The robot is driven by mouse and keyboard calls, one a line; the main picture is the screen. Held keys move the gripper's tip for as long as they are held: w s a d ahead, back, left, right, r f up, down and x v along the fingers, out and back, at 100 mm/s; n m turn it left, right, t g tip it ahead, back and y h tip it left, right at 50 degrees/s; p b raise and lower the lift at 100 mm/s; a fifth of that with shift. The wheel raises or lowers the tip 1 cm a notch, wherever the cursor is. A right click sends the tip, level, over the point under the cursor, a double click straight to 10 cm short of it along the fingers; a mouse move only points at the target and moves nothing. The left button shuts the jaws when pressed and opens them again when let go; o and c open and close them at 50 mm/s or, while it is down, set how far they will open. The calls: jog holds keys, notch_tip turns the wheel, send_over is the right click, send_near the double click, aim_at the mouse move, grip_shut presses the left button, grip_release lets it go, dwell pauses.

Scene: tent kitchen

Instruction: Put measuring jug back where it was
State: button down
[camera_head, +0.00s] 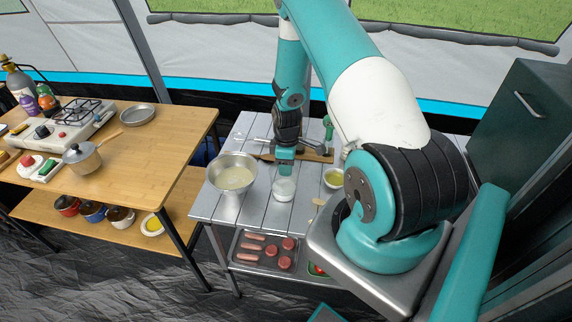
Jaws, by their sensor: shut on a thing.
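The measuring jug (284,190), a small clear vessel with whitish contents or walls, is at the middle of the grey slatted table (262,207). My gripper (284,175) points down from above and is shut on the jug at its upper part. Its fingers are small and partly merge with the jug. I cannot tell whether the jug touches the table or hangs just above it.
A large metal bowl (232,175) with pale contents stands close left of the jug. A small bowl (334,178) with yellowish contents is to the right. A wooden board (318,156) lies behind. Sausages and patties lie on a tray (240,257) below. The table's front-middle is clear.

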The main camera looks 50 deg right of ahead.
jog(key=c, duration=0.7)
grip_release()
jog(key=r+b, duration=0.1)
jog(key=r, duration=0.6)
jog(key=r+b, duration=0.1)
jog(key=r, duration=0.2)
jog(key=shift+w+d+r+b, duration=0.2)
jog(key=shift+d+r+b, duration=0.1)
jog(key=shift+r+b, duration=0.1)
jog(key=a+r+t+y, duration=0.1)
jog(key=a+r, duration=1.2)
jog(key=a, duration=0.5)
jog(key=s+a+r+y, duration=0.1)
jog(key=s+a+r, duration=0.2)
jog(key=s+a, duration=0.2)
jog(key=s+a+r, duration=0.3)
jog(key=s+a, duration=0.3)
jog(key=s+a+r+y, duration=0.1)
jog(key=s+a+r, duration=0.2)
jog(key=s+a, duration=0.2)
jog(key=shift+s+a+r+g+y, duration=0.25)
jog(key=shift+s+a+g+y, duration=0.1)
jog(key=shift+s, duration=0.35)
